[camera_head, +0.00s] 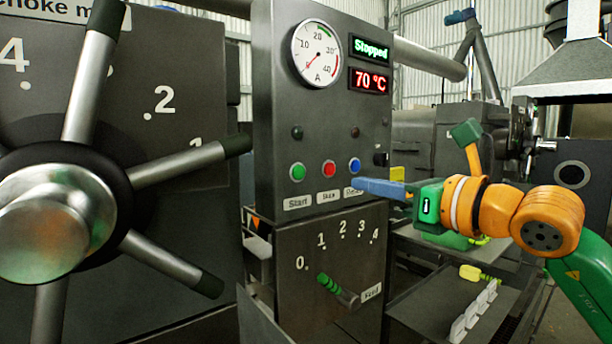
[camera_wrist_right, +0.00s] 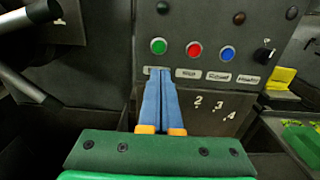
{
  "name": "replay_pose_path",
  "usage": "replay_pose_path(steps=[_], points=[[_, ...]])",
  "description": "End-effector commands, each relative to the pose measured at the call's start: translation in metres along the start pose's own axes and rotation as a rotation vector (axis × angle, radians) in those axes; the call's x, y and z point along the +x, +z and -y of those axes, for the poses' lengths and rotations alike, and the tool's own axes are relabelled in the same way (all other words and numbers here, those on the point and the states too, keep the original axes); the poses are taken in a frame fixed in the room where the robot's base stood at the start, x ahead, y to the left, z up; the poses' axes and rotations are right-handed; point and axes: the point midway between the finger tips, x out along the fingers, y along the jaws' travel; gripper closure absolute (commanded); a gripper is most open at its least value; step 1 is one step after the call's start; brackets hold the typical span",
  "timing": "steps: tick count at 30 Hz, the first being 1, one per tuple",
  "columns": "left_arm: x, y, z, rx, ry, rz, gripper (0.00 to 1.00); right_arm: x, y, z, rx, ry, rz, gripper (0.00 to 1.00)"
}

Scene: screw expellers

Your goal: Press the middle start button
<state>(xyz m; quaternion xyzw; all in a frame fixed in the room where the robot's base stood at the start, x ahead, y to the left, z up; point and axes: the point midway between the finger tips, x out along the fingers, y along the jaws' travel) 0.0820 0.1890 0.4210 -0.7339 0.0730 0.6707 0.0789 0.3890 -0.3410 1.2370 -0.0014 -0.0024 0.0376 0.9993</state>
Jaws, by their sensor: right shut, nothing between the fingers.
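The green button (camera_head: 297,172) is at the left of a row on the grey control panel, above a label reading Start (camera_head: 298,202). The red button (camera_head: 328,169) is in the middle and the blue button (camera_head: 354,166) at the right. In the right wrist view the green button (camera_wrist_right: 159,46) is just above my fingertips, which partly cover its label. My right gripper (camera_head: 357,184) is shut and empty, its blue fingers together (camera_wrist_right: 160,72). In the head view its tips overlap the area just below the blue button. They appear apart from the panel. My left gripper is not in view.
Above the buttons are a dial gauge (camera_head: 317,53), a display reading Stopped (camera_head: 371,48) and one reading 70 °C (camera_head: 368,81). A green-handled feed lever (camera_head: 337,290) sits below. A large spoked wheel (camera_head: 58,222) fills the left. Shelves stand at the right.

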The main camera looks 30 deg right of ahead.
Motion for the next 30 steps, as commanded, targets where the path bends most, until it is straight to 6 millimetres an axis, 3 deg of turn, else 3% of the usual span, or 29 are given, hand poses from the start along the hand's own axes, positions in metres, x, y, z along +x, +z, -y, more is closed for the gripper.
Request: replay_pose_path(steps=[5,15,21,30], points=[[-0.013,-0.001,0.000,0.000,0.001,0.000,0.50,0.010,0.004,0.000,0.003,0.002,-0.005,1.00],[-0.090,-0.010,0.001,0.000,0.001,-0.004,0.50,0.078,0.012,-0.002,0.008,0.009,-0.002,1.00],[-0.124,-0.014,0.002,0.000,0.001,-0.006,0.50,0.118,0.009,-0.001,0.010,0.006,-0.003,1.00],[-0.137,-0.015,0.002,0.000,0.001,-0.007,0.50,0.141,0.000,-0.001,0.003,0.003,-0.001,1.00]])
